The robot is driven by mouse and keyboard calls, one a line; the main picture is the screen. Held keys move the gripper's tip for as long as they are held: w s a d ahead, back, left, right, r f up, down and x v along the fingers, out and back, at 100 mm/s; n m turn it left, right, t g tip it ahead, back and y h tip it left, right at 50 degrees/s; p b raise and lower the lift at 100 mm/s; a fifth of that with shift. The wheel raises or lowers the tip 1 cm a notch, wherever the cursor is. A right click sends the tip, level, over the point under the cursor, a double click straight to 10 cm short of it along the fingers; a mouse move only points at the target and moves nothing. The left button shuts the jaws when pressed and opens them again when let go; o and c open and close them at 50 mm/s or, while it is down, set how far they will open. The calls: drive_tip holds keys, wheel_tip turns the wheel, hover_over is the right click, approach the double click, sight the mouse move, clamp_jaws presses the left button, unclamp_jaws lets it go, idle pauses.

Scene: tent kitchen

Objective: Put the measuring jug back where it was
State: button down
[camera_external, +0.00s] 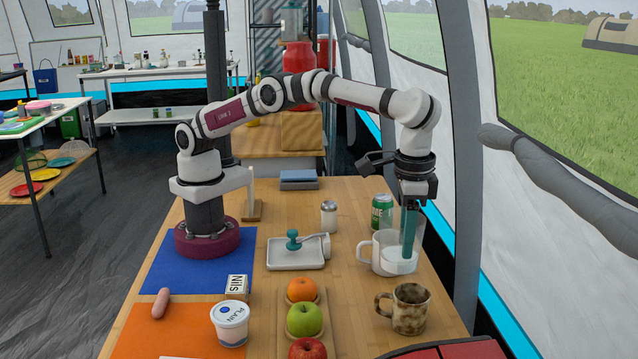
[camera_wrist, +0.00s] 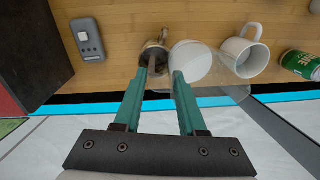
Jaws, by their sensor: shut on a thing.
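The measuring jug (camera_external: 400,265) is clear with white contents low inside; it is at the right side of the table in the external view. In the wrist view, its see-through wall and white contents (camera_wrist: 190,62) lie at my fingertips. My gripper (camera_external: 408,238) points down with teal fingers and is shut on the jug; the wrist view shows the fingers (camera_wrist: 165,82) a small gap apart at its wall. Exactly which part lies between them is hard to see. Whether the jug's base touches the table is unclear.
A white mug (camera_external: 368,250) stands close left of the jug, and a green can (camera_external: 382,208) behind it. A speckled brown mug (camera_external: 409,310) stands in front. A tray (camera_external: 297,254), a shaker (camera_external: 328,214) and fruit (camera_external: 303,320) are further left. The tent wall is close right.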

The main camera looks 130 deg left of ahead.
drive_tip(key=s+d+r+m, duration=0.1)
drive_tip(key=s+r+m, duration=0.4)
drive_tip(key=s+r, duration=0.9)
drive_tip(key=s+a+f+n, duration=0.3)
drive_tip(key=a+f+n, duration=0.1)
drive_tip(key=a, duration=0.5)
drive_tip(key=s+a+f+n, duration=0.25)
drive_tip(key=a+n, duration=0.25)
drive_tip(key=a, duration=0.4)
drive_tip(key=shift+s+a+f+n, duration=1.05)
drive_tip(key=shift+s+a+f, duration=1.25)
drive_tip(key=shift+a+f, duration=0.9)
drive_tip(key=shift+s+a+f+n, duration=1.1)
drive_tip(key=shift+s+a+f, duration=1.4)
drive_tip(key=shift+a, duration=1.25)
drive_tip(key=shift+s+a+f+n, duration=1.05)
drive_tip(key=shift+s+a+f, duration=1.05)
drive_tip(key=shift+a+f, duration=1.15)
drive_tip(key=shift+a, duration=0.2)
drive_tip(key=shift+c, duration=2.4)
unclamp_jaws()
